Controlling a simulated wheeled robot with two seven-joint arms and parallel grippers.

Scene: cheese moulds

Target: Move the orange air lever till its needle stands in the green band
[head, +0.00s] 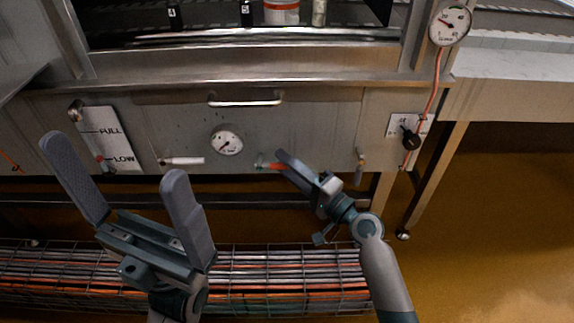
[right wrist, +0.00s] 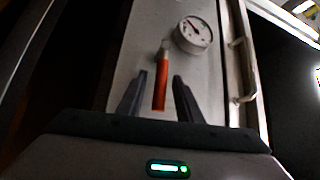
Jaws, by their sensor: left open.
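The orange air lever (head: 272,166) sticks out sideways from the steel front panel, right of and below a round white gauge (head: 228,140). In the right wrist view the lever (right wrist: 161,82) lies between the two fingers of my right gripper (right wrist: 160,85), with gaps on both sides. That gripper (head: 291,164) is open, its fingers at the lever's free end. The gauge (right wrist: 194,34) shows a dark needle; its green band is too small to make out. My left gripper (head: 112,158) is wide open and empty, in front of the panel at lower left.
A white-handled lever (head: 184,161) sits left of the gauge, and a FULL/LOW plate (head: 110,138) further left. A second gauge (head: 450,24) with a red hose and a black knob (head: 410,139) are at right. A drawer handle (head: 245,101) is above. A wire rack (head: 275,285) lies below.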

